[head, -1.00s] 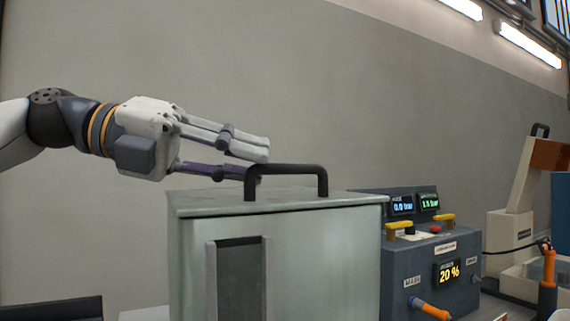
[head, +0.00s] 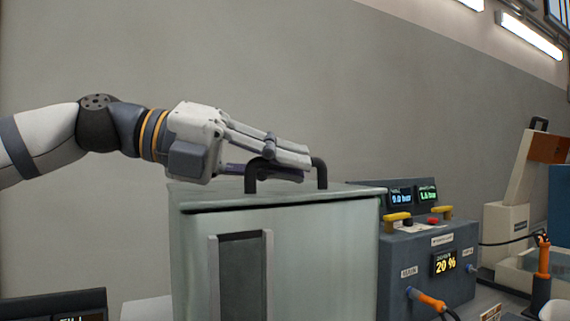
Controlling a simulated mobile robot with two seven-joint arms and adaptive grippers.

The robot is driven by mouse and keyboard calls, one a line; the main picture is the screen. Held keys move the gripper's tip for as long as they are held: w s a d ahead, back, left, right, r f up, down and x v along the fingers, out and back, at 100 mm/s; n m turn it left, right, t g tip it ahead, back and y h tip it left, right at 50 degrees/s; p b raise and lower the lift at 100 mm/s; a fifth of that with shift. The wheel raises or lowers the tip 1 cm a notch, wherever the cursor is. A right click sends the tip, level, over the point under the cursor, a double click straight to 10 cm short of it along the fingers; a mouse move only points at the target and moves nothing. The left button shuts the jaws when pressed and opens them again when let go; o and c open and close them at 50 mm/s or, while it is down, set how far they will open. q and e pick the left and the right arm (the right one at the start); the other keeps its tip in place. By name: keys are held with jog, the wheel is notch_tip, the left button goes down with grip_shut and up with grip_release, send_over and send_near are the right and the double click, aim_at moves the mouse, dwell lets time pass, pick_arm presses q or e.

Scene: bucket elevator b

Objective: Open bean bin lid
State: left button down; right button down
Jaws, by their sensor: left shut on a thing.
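The bean bin (head: 325,255) is a pale grey-green metal box with a dark window in its front. Its flat lid (head: 350,191) lies level on top, with a dark line below its front edge. A black bar handle (head: 320,172) stands on the lid. My left gripper (head: 300,167) comes in from the left and is shut on the handle, its fingers around the top bar and covering the middle of it. My right gripper is not in view.
A dark control box (head: 435,265) with lit displays, yellow handles and an orange plug stands close to the bin's right side. A beige and brown machine (head: 525,175) is farther right. The space above the lid is free up to the wall.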

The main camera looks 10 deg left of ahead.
aim_at(266, 187)
pick_arm(q)
jog(key=shift+w+a+r, duration=0.1)
jog(key=shift+w+r, duration=0.05)
jog(key=shift+r, duration=0.5)
jog(key=w+a+r+n+h, duration=0.2)
jog(key=w+a+r+n, duration=0.1)
jog(key=r, duration=0.7)
jog(key=shift+w+n+h, duration=0.3)
jog(key=shift+w+n, duration=0.55)
jog(key=shift+n, duration=0.55)
jog(key=shift+a, duration=0.1)
